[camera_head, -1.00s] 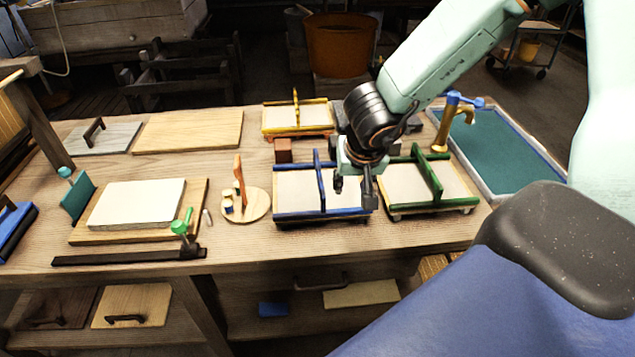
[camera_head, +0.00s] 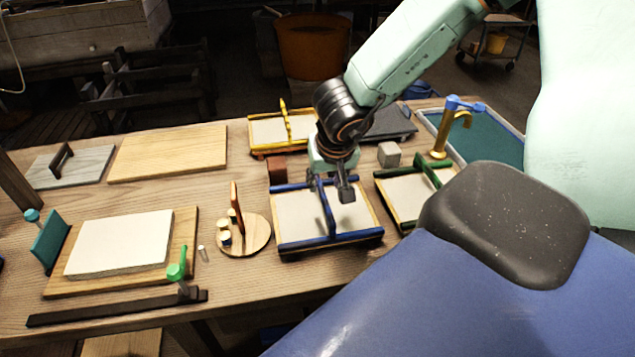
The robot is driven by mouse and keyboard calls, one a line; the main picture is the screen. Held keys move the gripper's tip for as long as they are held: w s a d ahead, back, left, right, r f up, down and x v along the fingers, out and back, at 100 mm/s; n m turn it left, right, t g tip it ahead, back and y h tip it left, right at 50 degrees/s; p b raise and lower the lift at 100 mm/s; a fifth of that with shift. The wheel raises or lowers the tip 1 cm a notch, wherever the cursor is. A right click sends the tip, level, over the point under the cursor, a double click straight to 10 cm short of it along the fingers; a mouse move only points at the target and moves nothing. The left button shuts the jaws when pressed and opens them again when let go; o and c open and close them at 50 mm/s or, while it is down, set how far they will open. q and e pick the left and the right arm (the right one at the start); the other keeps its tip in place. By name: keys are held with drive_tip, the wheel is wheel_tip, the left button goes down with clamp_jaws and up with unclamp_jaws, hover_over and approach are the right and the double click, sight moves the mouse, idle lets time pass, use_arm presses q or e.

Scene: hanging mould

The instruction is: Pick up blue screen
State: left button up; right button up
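The blue screen (camera_head: 290,218) lies flat on the bench, a pale panel in a blue frame with a raised blue bar (camera_head: 327,210) across its middle. My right gripper (camera_head: 331,190) points down over the far part of this screen, at the top of the bar. Its two dark fingers are apart, one on each side of the bar's far end. I cannot tell whether they touch it. The gripper hides part of the screen's far edge. My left gripper is not in view.
The green screen (camera_head: 402,197) lies close on the right, partly hidden by my body. The yellow screen (camera_head: 268,132) and a brown block (camera_head: 277,168) are behind. A round wooden stand (camera_head: 257,236) is on the left. A grey block (camera_head: 389,154) and brass tap (camera_head: 440,146) are at the right.

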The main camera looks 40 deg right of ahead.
sight(324, 194)
drive_tip(key=x, duration=0.1)
drive_tip(key=b+x, duration=0.1)
drive_tip(key=shift+d+f, duration=0.3)
drive_tip(key=shift+s+a, duration=0.1)
drive_tip(key=shift+a, duration=0.35)
drive_tip(key=shift+f+b, duration=0.35)
drive_tip(key=shift+b, duration=0.15)
drive_tip(key=b+x, duration=0.1)
drive_tip(key=x, duration=0.1)
drive_tip(key=b+x, duration=0.1)
drive_tip(key=x, duration=0.1)
drive_tip(key=shift+w+d+f, duration=0.15)
drive_tip(key=shift+w+d, duration=0.1)
drive_tip(key=shift+d, duration=0.2)
drive_tip(key=shift+a+r, duration=0.3)
drive_tip(key=shift+a, duration=0.05)
drive_tip(key=shift+s+r, duration=0.1)
drive_tip(key=shift+c, duration=0.5)
drive_tip(key=shift+d+f, duration=0.25)
drive_tip(key=c, duration=0.5)
drive_tip(key=shift+a, duration=0.1)
clamp_jaws()
drive_tip(key=shift+r, duration=0.2)
